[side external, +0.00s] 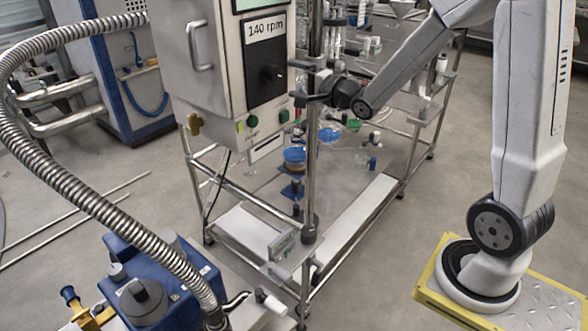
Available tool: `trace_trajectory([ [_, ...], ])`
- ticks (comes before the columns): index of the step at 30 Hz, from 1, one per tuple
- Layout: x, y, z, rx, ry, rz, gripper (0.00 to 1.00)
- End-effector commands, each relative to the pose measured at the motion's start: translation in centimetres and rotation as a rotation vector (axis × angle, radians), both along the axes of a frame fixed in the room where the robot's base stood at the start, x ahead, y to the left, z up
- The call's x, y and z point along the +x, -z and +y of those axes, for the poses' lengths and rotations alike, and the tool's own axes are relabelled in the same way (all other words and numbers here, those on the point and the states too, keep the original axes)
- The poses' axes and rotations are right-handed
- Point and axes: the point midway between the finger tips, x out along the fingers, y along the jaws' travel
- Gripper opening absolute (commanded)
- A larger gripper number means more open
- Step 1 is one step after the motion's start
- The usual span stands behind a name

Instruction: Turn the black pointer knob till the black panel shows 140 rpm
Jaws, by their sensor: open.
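The black panel (256,88) is on the front of a grey control box in the side external view. Its white display (265,30) reads 140 rpm. The black pointer knob (270,73) sits on the panel below the display; the direction of its pointer is too small to tell. My gripper (293,82) is open, to the right of the knob and apart from it. A metal post partly hides the gripper, and nothing shows between its fingers.
Green buttons (283,116) are under the panel. The upright metal post (313,170) stands close to my gripper. A ribbed hose (90,190) runs to a blue unit (165,295) at the front left.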

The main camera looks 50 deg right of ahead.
Motion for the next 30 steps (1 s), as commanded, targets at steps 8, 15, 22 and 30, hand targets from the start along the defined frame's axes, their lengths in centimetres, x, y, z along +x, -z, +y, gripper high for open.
trace_trajectory([
  [8, -1.9, 0.0, 0.0, 0.001, 0.001, 0.000, 0.93],
  [15, -2.1, 0.0, 0.0, 0.001, 0.000, 0.000, 0.93],
  [22, -2.0, 0.2, 0.1, -0.010, 0.002, 0.009, 0.93],
  [30, -2.3, 2.2, 0.8, -0.153, 0.019, 0.129, 0.93],
])
